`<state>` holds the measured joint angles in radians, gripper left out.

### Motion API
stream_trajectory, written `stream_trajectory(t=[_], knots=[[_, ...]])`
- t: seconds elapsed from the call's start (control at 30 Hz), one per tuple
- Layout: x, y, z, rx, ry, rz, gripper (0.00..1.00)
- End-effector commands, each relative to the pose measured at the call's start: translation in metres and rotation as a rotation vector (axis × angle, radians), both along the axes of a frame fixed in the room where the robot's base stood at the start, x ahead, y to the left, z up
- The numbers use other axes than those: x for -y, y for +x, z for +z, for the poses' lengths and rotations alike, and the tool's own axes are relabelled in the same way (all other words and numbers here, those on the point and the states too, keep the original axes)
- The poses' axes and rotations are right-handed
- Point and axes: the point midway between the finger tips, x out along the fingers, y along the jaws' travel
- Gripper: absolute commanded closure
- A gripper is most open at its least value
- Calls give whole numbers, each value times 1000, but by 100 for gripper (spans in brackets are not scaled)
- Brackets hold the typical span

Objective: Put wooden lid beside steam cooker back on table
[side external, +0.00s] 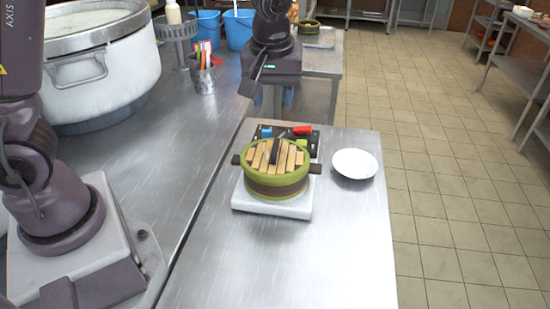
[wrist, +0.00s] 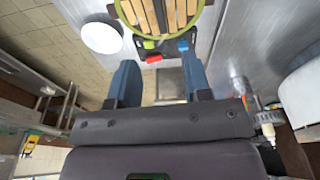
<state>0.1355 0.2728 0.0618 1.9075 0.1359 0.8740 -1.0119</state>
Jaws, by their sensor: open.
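The round wooden lid (side external: 268,157) has pale slats and a dark bar handle across its top. It sits on top of the steam cooker (side external: 275,191), a green pot with a brown band and two side handles, on a white block on the steel table (side external: 280,262). In the wrist view, part of the lid (wrist: 150,12) and the cooker's green rim (wrist: 157,34) show at the top edge. My gripper (side external: 272,97) is above and behind the cooker, apart from it. Its blue fingers (wrist: 160,66) are spread with nothing between them.
A white bowl (side external: 355,163) stands right of the cooker. A dark board (side external: 302,141) with red, blue and green items lies behind it. A large stockpot (side external: 95,72) and a cup of utensils (side external: 203,80) stand at the left. The table's front is clear.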

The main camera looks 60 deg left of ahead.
Motion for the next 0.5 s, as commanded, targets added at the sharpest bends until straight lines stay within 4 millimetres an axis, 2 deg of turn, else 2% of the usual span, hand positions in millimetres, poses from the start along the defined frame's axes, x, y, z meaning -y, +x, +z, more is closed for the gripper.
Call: stream_trajectory(t=[0.3, 0.5], knots=[[-7, 5, -57, -6, 0, 1, 55], [-8, 6, -72, -4, -1, -1, 55]])
